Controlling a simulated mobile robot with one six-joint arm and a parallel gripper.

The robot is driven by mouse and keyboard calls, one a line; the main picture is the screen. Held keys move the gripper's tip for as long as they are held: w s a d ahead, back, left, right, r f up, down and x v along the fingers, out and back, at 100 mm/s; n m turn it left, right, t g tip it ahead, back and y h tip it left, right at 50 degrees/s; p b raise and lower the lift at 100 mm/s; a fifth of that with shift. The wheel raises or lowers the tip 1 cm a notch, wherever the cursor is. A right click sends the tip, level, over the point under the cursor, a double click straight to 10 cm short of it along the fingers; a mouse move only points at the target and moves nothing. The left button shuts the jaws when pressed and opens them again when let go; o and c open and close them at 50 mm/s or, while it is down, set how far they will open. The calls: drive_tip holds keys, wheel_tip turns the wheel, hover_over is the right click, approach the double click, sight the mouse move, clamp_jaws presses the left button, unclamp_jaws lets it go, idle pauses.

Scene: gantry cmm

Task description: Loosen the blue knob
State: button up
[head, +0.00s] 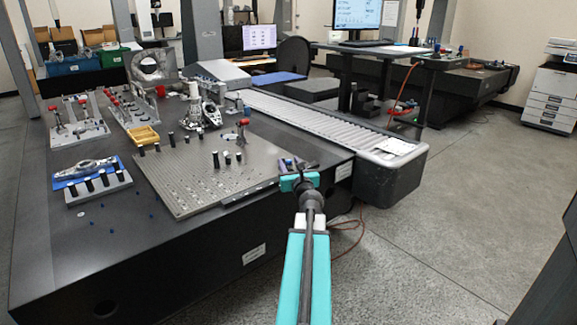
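My arm reaches forward from the bottom centre in the head view. My gripper (292,164) is at the right front edge of the perforated metal plate (205,190). Its fingers are dark and small, and I cannot tell whether they are open or shut. No blue knob can be clearly made out. Small blue pieces (112,229) lie on the dark table at the front left, too small to identify as knobs. Whatever is right beyond my gripper is hidden by it.
Red-knobbed clamps (243,123), black posts and metal parts crowd the table (60,262). A blue fixture (85,172) lies at the left. A ribbed grey rail cover (310,118) runs along the right side. Open floor (455,190) lies right of the table.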

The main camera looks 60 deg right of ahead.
drive_tip(key=shift+c, duration=0.5)
clamp_jaws()
drive_tip(key=shift+a, duration=0.15)
